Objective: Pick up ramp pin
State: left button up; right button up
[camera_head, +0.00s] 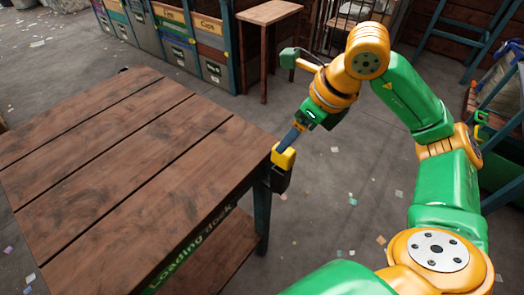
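A yellow block with a black lower part (283,158), which may be the ramp pin, sits at the right corner of the wooden table (120,135). My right gripper (289,142) reaches down to it from the upper right, its dark grey fingers at the top of the yellow part. The fingers show nearly edge-on as one narrow bar, so I cannot tell whether they are open or shut on it. Whether they touch the block is also unclear. My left gripper is not in view.
The table edge is lettered "Loading dock" (190,248), with a lower shelf (215,262) beneath. Labelled bins (178,40) and a small wooden table (268,14) stand behind. Blue metal frames stand at the right. The tabletop is bare; the floor has scattered paper scraps.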

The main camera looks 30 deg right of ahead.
aim_at(282, 169)
jog(key=x, duration=0.4)
jog(key=s+p+x, duration=0.1)
jog(key=shift+w+a+f, duration=0.1)
jog(key=shift+a+f, duration=0.2)
jog(key=shift+f, duration=0.2)
jog(key=shift+w+f, duration=0.1)
jog(key=shift+w, duration=0.05)
grip_shut()
